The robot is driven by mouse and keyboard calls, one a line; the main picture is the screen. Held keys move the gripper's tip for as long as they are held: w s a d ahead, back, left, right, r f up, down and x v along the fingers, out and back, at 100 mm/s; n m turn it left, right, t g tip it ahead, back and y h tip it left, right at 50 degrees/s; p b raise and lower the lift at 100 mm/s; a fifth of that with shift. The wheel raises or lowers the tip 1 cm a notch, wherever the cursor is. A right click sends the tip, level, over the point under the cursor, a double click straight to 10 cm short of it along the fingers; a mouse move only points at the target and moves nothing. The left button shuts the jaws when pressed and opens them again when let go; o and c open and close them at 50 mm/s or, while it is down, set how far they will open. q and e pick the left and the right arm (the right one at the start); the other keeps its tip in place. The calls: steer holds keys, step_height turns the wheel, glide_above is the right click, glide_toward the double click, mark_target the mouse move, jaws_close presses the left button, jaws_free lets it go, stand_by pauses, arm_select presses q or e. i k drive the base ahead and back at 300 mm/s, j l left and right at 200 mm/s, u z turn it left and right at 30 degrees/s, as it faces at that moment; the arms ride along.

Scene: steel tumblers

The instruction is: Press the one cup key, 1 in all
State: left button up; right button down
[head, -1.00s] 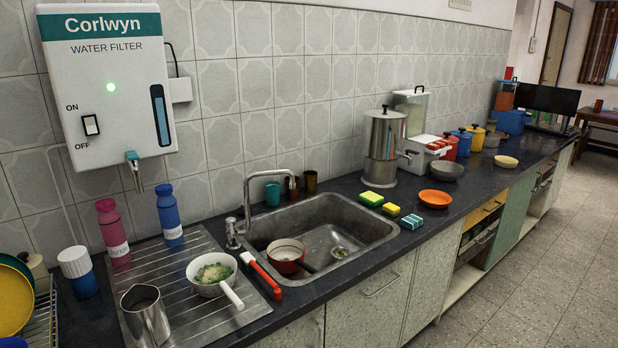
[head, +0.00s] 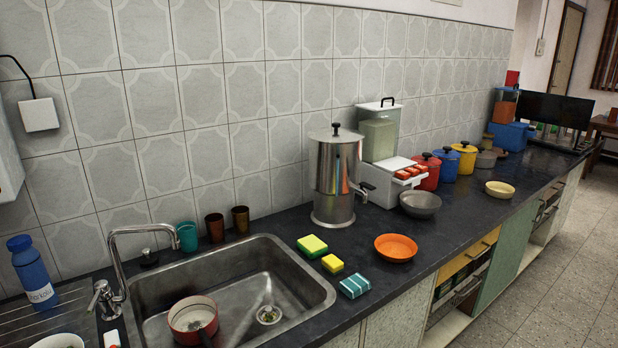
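No key marked as a cup key can be made out. A white dispenser (head: 381,190) stands on the counter against the tiled wall, with a greenish clear tank on top and several orange-red blocks or buttons on its upper front; their markings are too small to read. A steel urn (head: 335,180) with a black-knobbed lid stands just left of it. Three tumblers stand behind the sink: a teal one (head: 187,236), a brown one (head: 215,228) and a darker brown one (head: 241,220). Neither of my grippers is in view.
The steel sink (head: 318,287) holds a red pan (head: 193,318). Sponges (head: 312,245), an orange bowl (head: 396,247) and a grey bowl (head: 420,204) sit on the dark counter. Coloured pots (head: 449,165) line the back right. Tiled floor at the right is clear.

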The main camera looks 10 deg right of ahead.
mark_target(413, 171)
steer(key=i+l, duration=0.2)
steer(key=l, duration=0.15)
steer(key=i+l, duration=0.15)
steer(key=l, duration=0.25)
steer(key=i+l+u, duration=0.1)
steer(key=l, duration=0.25)
steer(key=i+l, duration=0.25)
steer(key=l, duration=0.15)
steer(key=i+l, duration=0.15)
steer(key=l, duration=0.25)
steer(key=i+l+u, duration=0.1)
steer(key=l, duration=0.25)
steer(key=i, duration=0.05)
